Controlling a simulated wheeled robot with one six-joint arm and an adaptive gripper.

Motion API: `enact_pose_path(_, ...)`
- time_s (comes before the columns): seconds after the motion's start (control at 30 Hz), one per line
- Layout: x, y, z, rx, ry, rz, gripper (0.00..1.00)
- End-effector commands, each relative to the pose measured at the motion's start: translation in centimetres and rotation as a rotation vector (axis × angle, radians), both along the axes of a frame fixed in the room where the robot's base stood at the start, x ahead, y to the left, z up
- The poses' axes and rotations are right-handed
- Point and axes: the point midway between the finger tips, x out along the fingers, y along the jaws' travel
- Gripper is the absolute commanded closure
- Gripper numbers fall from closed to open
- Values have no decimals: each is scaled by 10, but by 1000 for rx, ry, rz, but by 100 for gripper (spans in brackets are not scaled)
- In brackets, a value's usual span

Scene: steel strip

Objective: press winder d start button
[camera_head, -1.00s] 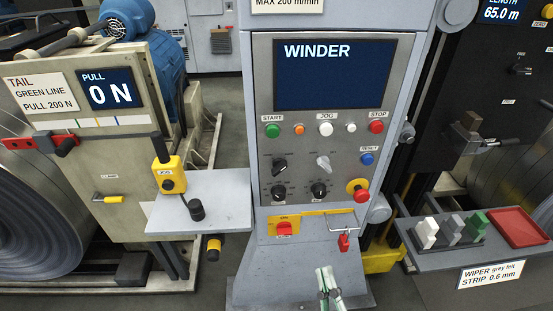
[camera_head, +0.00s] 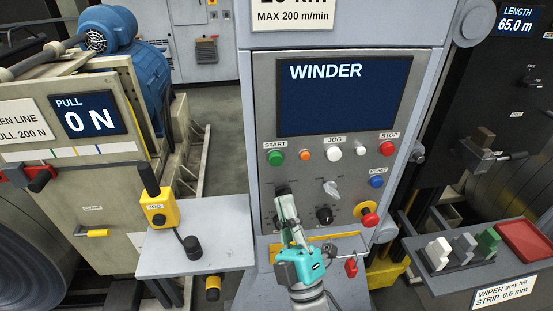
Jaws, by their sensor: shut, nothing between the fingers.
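The winder panel (camera_head: 258,178) stands upright at centre, with a dark screen reading WINDER. The green round START button (camera_head: 275,158) is at the panel's left, under its START label. My gripper (camera_head: 283,191) is in front of the lower left of the panel, below the START button and apart from it in the picture. Its fingers are shut and empty. I cannot tell how far the fingertips are from the panel.
Beside START are an orange button (camera_head: 305,155), a white JOG button (camera_head: 334,154) and a red STOP button (camera_head: 387,149). A red emergency knob (camera_head: 368,217) is lower right. A grey shelf (camera_head: 220,258) with a yellow JOG box (camera_head: 158,209) juts out at left.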

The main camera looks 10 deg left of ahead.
Motion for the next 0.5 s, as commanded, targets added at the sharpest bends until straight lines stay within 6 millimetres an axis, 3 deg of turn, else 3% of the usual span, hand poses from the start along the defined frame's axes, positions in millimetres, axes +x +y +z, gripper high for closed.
enact_pose_path(0.27,5,1,0,0,1,-1,100)
enact_pose_path(0.5,29,8,0,0,0,-1,100)
